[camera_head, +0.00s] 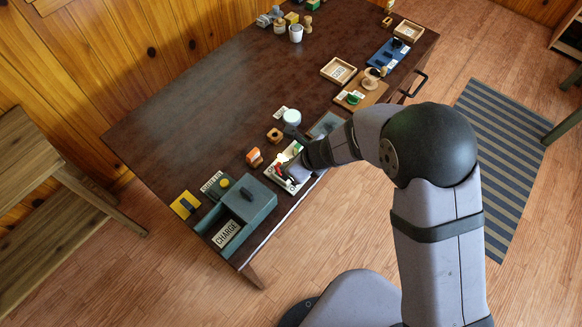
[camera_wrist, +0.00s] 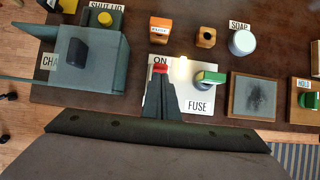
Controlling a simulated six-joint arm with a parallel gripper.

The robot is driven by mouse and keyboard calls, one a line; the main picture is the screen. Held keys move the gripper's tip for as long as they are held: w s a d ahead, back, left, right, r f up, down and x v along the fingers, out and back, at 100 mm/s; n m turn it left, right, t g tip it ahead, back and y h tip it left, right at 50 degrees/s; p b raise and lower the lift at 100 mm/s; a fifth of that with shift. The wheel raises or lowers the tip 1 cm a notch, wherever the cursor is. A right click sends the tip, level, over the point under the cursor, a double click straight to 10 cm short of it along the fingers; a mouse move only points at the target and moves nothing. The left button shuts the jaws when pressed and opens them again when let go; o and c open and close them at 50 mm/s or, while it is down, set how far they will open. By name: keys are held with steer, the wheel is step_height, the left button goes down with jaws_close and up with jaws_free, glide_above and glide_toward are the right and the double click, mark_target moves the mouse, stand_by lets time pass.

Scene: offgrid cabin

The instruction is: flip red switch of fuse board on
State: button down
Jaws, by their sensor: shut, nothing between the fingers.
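The fuse board is a white plate (camera_wrist: 201,86) with labels reading ON and FUSE. It also shows in the head view (camera_head: 276,184), partly covered by my arm. The red switch (camera_wrist: 161,68) is at the board's left, beside the ON label. In the head view its red part (camera_head: 281,172) shows at the board's near left. A green-topped part (camera_wrist: 209,77) sits on the board's right, and a pale glow shows at its upper middle. My gripper (camera_wrist: 161,86) is shut and empty, its tips right at the red switch and hiding its lower part. Contact cannot be told.
Left of the board is a grey-green box (camera_head: 257,196) with a CHARGE label. An orange box (camera_wrist: 160,27), a small wooden block (camera_wrist: 206,37) and a white jar (camera_wrist: 242,42) stand behind it. A dark pad (camera_wrist: 254,97) lies to its right. The table's back left (camera_head: 190,110) is clear.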

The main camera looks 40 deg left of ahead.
steer(key=shift+r+p, duration=0.35)
steer(key=shift+r, duration=0.2)
step_height(320, 180, up, 12)
steer(key=d+p, duration=0.2)
steer(key=p, duration=0.2)
steer(key=shift+f, duration=0.25)
stand_by(0.6)
